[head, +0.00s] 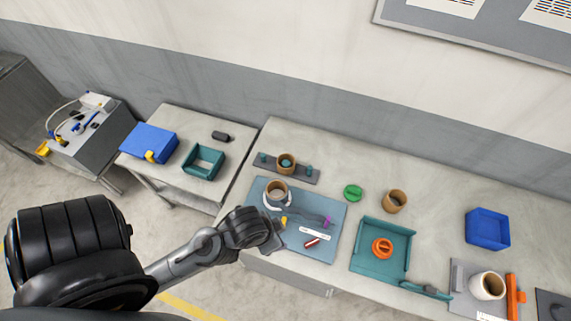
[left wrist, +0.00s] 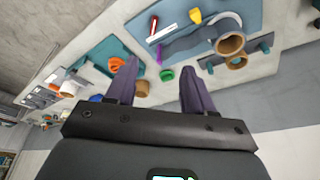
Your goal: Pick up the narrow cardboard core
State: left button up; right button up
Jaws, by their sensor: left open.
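Several cardboard cores are in view, and I cannot tell for sure which is the narrow one. A tan core (head: 277,189) stands on the blue-grey mat with a white band around its base. Another tan core (head: 286,162) sits on a dark rack with teal pegs. A third tan core (head: 395,201) stands alone on the bench; it also shows in the left wrist view (left wrist: 142,88), beside a finger.
The mat (head: 262,200) also holds a white label, a red piece (head: 312,242) and a purple piece (head: 327,221). A green knob (head: 353,192) lies right of it. A teal tray (head: 366,260) holds an orange part (head: 382,248). A blue bin (head: 487,229) stands further right.

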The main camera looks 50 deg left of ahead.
pick_arm(q)
jog(key=shift+a, duration=0.1)
jog(key=o, duration=0.9)
jog(key=shift+w, duration=0.15)
